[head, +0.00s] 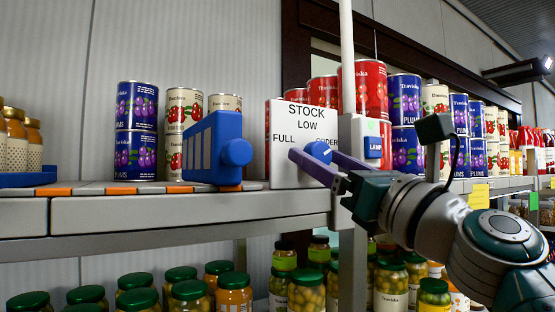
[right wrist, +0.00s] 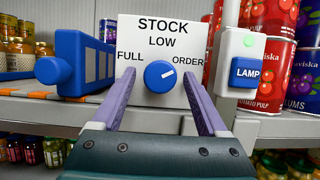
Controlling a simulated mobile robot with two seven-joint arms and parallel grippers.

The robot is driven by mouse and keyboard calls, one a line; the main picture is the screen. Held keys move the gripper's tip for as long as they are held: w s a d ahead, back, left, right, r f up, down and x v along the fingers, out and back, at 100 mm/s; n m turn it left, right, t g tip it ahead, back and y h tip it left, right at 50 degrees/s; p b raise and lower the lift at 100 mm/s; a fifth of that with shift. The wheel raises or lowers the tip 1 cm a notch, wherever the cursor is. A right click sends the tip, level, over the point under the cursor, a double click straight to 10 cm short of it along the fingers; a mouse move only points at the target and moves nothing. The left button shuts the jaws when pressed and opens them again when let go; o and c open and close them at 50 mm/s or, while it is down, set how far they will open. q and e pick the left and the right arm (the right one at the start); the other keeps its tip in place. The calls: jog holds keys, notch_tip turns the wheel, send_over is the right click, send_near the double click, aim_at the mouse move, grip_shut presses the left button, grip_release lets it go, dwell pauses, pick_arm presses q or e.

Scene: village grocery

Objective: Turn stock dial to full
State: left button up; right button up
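The stock dial is a round blue knob (right wrist: 160,76) on a white panel (right wrist: 134,42) lettered STOCK, FULL, LOW and ORDER. Its white mark points right and slightly up, towards ORDER. In the head view the dial (head: 318,152) is partly covered by a finger. My right gripper (right wrist: 157,86) is open, with one purple finger on each side of the dial. A gap shows between each finger and the knob in the right wrist view; I cannot tell how far the tips reach along it. The right gripper also shows in the head view (head: 312,153). My left gripper is in neither view.
A blue slatted box with a round knob (head: 212,150) stands left of the panel on the shelf (head: 270,212). A white post with a blue LAMP button (right wrist: 247,72) is close on the right. Cans (head: 136,130) stand behind; jars (head: 190,295) stand below.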

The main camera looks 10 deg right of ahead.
grip_shut()
dwell(0.4)
